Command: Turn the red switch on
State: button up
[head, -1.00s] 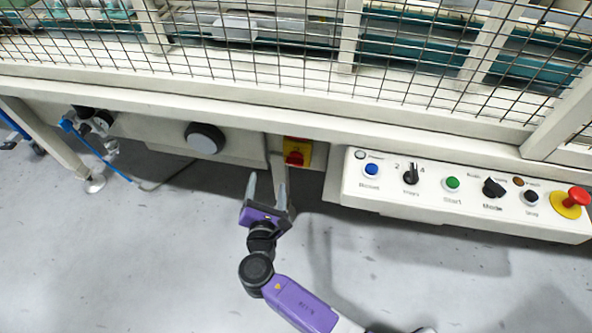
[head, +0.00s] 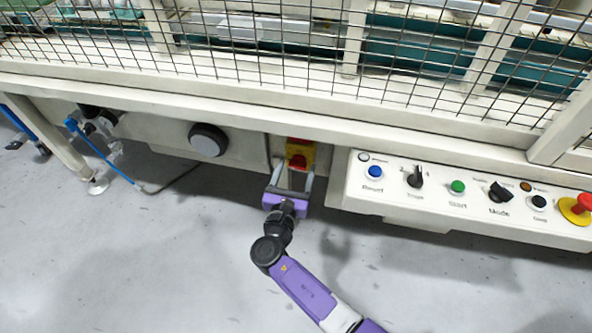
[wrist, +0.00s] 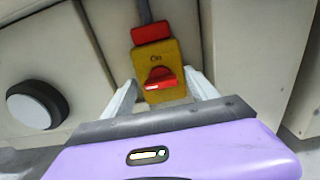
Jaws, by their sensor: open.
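The red switch (head: 297,161) is a red knob on a yellow plate, set on the cream machine front below the mesh guard. The knob's handle lies roughly across the plate. My gripper (head: 290,173) is open, with its two fingers pointing at the switch. In the wrist view my gripper (wrist: 161,88) has one finger on each side of the knob. I cannot tell whether they touch it.
A white control panel (head: 440,206) with several buttons, knobs and a red emergency stop (head: 580,205) juts out to the right. A blue hose (head: 103,155) hangs farther left. Grey floor lies open below.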

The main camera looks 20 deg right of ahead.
jog(key=shift+w+d, duration=0.2)
jog(key=c, duration=1.4)
jog(key=shift+o, duration=0.2)
